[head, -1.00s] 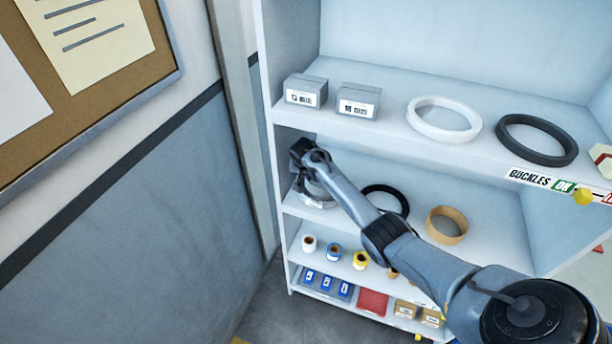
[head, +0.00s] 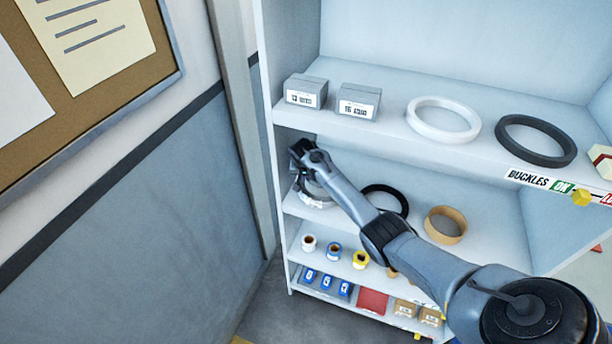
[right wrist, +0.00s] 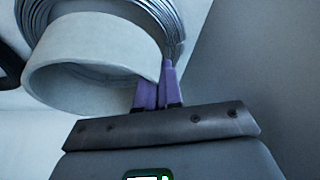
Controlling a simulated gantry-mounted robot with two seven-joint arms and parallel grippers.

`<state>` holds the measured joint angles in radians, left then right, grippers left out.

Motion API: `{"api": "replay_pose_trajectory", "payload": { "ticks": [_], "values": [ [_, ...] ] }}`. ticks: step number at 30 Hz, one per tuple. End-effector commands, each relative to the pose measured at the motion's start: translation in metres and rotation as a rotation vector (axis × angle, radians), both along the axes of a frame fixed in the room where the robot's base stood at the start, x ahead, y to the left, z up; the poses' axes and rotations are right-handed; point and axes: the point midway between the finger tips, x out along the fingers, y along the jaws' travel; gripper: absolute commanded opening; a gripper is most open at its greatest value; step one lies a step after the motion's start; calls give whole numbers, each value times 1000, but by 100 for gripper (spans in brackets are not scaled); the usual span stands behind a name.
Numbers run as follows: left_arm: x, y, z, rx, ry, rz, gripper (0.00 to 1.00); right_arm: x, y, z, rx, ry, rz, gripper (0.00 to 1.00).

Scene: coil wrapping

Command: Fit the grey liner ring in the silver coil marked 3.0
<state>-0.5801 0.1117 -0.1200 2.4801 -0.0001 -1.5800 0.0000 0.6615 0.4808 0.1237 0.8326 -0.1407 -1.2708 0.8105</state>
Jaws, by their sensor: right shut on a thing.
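The grey liner ring (right wrist: 90,75) fills the upper left of the right wrist view. My right gripper (right wrist: 158,85) is shut on its wall with purple fingers. The silver coil (right wrist: 160,18) lies just beyond the ring, its wound strands curving around the ring's far side. The ring overlaps the coil's opening; I cannot tell how deep it sits. In the head view the coil (head: 312,200) is on the second shelf at the left, partly hidden by my right arm. No 3.0 mark is readable. My left gripper is in neither view.
The upper shelf (head: 395,137) holds two grey boxes (head: 331,95), a white ring (head: 443,119) and a dark ring (head: 536,139). A black ring (head: 386,197) and a tan ring (head: 445,225) are right of the coil. The shelf's side wall is close on the left.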

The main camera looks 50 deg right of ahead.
Motion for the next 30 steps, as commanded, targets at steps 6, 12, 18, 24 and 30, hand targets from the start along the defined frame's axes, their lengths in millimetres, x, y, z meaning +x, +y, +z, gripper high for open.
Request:
{"api": "replay_pose_trajectory", "payload": {
  "ticks": [6, 12, 18, 24, 30],
  "values": [
    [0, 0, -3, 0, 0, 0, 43, 0, 0, -5, 1, 1, 0, 0],
    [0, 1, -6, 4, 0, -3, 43, 0, 0, -10, 0, 0, 0, 0],
    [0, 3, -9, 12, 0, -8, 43, 0, 0, -15, 0, -1, 0, 0],
    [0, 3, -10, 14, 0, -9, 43, 0, 0, -17, 0, -1, 0, 13],
    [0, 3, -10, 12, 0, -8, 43, 0, 1, -18, 0, 0, 1, 35]
  ]
}}
